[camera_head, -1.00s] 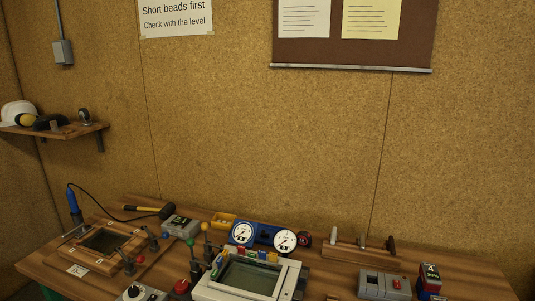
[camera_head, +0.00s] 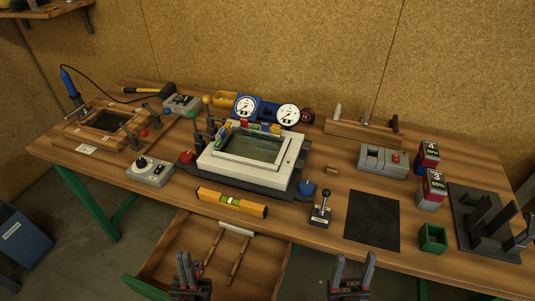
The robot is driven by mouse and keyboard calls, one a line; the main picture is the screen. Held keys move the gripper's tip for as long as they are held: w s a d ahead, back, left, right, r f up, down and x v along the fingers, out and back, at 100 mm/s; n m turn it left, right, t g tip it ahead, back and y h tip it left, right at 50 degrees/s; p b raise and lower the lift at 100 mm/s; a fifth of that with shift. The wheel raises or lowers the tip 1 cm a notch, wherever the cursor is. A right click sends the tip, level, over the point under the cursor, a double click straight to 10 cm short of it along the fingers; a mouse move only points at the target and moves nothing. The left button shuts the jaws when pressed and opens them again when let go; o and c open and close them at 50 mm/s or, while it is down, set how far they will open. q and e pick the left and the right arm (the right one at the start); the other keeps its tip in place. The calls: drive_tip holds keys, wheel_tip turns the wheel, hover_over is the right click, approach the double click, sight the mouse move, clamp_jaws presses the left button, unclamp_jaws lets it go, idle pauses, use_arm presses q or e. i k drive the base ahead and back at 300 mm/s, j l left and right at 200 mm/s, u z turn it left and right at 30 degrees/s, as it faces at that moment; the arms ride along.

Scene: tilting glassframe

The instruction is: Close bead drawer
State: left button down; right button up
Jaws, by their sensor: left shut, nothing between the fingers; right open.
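The wooden drawer (camera_head: 168,252) is pulled out below the table's front edge, left of centre. Thin wooden strips (camera_head: 238,262) and a pale bar (camera_head: 237,229) lie in it. Its near part is cut off by the bottom of the picture. My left gripper (camera_head: 186,258) is shut and empty, pointing up in front of the drawer's interior in the picture; I cannot tell if it touches the drawer. My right gripper (camera_head: 354,260) is open and empty, right of the drawer, below the table edge.
The table (camera_head: 300,217) carries a white glass frame (camera_head: 287,160), a yellow level (camera_head: 231,202) near the front edge, a joystick box (camera_head: 320,210), a black mat (camera_head: 372,220) and a green box (camera_head: 433,238). A blue bin (camera_head: 25,242) stands on the floor at left.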

sight(240, 266)
drive_tip(key=k+j+u, duration=0.2)
drive_tip(key=k, duration=0.2)
drive_tip(key=k+j+u, duration=0.2)
drive_tip(key=k+j, duration=0.1)
drive_tip(key=k, duration=0.1)
